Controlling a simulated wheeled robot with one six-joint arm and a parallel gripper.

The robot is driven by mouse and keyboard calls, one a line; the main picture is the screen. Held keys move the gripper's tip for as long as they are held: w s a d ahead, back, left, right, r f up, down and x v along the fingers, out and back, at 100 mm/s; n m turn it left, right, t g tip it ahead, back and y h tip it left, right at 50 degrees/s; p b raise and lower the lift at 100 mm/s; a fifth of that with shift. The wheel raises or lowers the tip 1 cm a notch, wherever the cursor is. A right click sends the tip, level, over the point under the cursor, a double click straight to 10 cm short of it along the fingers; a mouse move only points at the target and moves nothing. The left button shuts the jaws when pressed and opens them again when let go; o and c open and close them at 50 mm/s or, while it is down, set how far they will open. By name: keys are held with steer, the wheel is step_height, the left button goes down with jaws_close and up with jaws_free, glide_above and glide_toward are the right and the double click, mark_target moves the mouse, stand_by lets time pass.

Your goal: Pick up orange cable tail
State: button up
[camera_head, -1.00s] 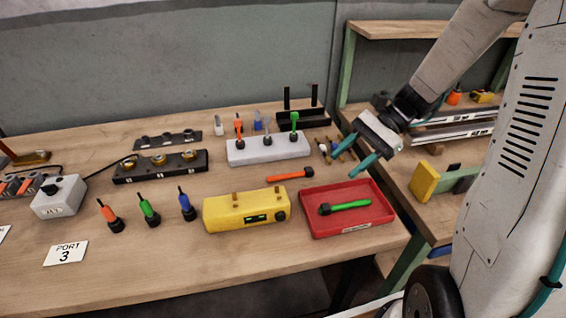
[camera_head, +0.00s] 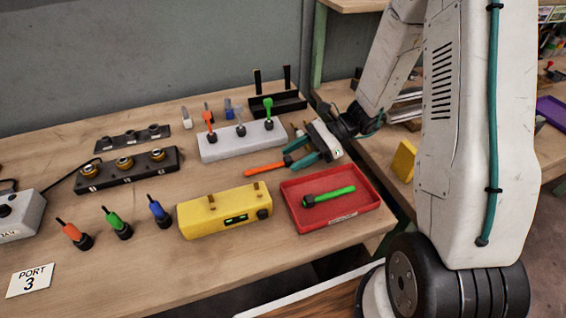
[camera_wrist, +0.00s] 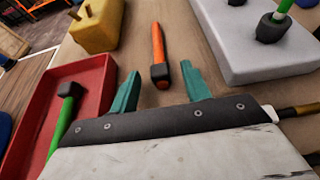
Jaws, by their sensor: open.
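An orange cable tail (camera_head: 263,169) with a black end lies on the wooden table, between the white block and the red tray. In the wrist view the orange cable tail (camera_wrist: 158,45) points away from me, its black end nearest. My gripper (camera_head: 290,161) is open and low over the table at that black end. In the wrist view the teal fingertips of my gripper (camera_wrist: 161,88) stand either side of the line of the cable, with the black end just ahead of the gap. Nothing is held.
A red tray (camera_head: 378,204) holding a green cable tail (camera_head: 330,196) is close on one side. A white block (camera_head: 244,148) with upright plugs is on the other. A yellow device (camera_head: 217,212) stands in front. Coloured plugs (camera_head: 116,225) stand at the left.

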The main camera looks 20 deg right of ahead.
steer(key=shift+a+f, duration=0.15)
steer(key=shift+a, duration=0.15)
jaws_close()
